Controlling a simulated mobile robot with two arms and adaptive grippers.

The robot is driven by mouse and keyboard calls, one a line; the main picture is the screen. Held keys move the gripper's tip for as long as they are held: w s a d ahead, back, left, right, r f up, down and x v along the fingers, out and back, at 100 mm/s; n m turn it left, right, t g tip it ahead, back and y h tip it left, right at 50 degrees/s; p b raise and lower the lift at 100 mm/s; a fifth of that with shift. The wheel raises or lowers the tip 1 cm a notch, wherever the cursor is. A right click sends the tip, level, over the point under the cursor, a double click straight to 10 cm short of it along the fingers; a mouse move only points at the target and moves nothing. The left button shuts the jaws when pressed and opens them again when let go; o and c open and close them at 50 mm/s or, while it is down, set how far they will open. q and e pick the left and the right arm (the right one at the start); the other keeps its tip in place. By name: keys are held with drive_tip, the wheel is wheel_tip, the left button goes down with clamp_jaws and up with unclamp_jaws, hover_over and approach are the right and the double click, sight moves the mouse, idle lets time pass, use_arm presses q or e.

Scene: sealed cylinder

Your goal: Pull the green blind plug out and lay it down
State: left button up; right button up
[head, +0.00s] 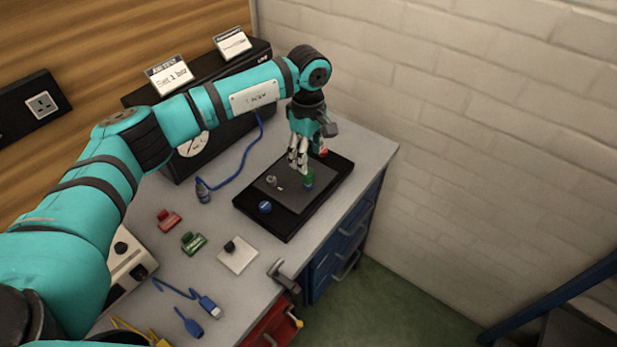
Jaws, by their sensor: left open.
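The green blind plug (309,177) stands upright on the dark block (318,196) that lies on a black tray (287,225). My left gripper (299,164) points down, just beside and above the plug, with its fingers open. I cannot tell whether a finger touches the plug. A small grey metal fitting (272,181) sits on the block left of the plug. A blue knob or cap (265,207) is near the tray's front left, and a red part (323,152) shows behind the fingers. My right gripper is not in view.
A black instrument box with a gauge (192,143) stands behind, with a blue hose (243,165) lying in front. Red (169,220) and green (193,243) clips and a white plate with a black knob (238,255) lie left of the tray. A brick wall rises right of the bench.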

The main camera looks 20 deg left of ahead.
sight(308, 174)
use_arm(q)
wheel_tip(308, 174, down, 6)
drive_tip(key=b, duration=0.3)
drive_tip(key=shift+r, duration=0.15)
drive_tip(key=shift+f+b, duration=0.65)
drive_tip(key=shift+b, duration=0.15)
drive_tip(key=shift+b, duration=0.5)
idle(0.4)
clamp_jaws()
idle(0.3)
drive_tip(key=shift+r+p, duration=0.35)
drive_tip(key=shift+r, duration=0.4)
drive_tip(key=shift+r+p, duration=0.95)
drive_tip(key=shift+r, duration=1.35)
